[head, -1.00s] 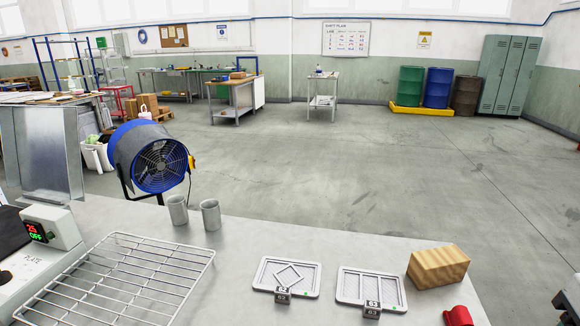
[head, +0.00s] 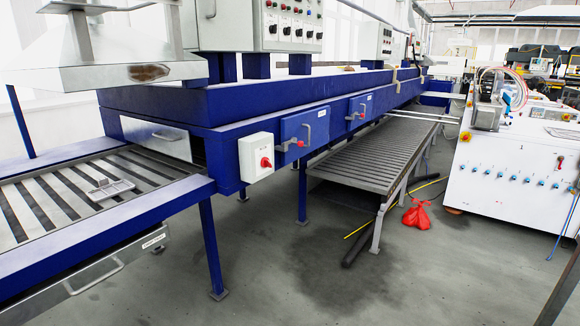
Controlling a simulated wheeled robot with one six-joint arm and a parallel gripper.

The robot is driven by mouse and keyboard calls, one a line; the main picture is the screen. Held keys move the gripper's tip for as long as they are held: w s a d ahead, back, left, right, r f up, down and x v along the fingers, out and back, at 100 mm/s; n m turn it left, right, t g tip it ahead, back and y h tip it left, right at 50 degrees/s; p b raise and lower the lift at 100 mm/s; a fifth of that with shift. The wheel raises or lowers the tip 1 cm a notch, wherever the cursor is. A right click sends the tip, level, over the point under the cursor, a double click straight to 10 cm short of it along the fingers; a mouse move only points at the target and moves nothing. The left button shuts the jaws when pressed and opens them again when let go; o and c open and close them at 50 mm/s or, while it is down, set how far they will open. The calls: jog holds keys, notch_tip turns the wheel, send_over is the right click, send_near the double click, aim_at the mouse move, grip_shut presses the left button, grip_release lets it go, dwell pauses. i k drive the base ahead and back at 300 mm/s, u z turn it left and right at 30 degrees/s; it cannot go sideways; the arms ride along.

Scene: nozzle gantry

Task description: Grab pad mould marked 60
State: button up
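A small light-grey tray that looks like a pad mould (head: 108,189) lies on the slatted conveyor (head: 45,232) at the left, in front of the opening of a long blue machine. It is too small and far for me to read any number on it, so I cannot tell whether it is marked 60. No other mould shows in the head view. My gripper is not in view.
The blue machine (head: 225,140) runs from the left to the back, with a red-knobbed switch box (head: 257,158) on its side. A slatted roller table (head: 380,160), a red bag (head: 417,215) and a white cabinet (head: 510,175) stand beyond. The grey floor in front is largely clear.

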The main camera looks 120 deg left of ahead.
aim_at(106, 191)
jog(key=u, duration=2.05)
jog(key=k, duration=0.95)
jog(key=u, duration=1.8)
jog(key=k, duration=0.6)
jog(key=z, duration=0.8)
jog(key=i, duration=1.95)
jog(key=u, duration=0.55)
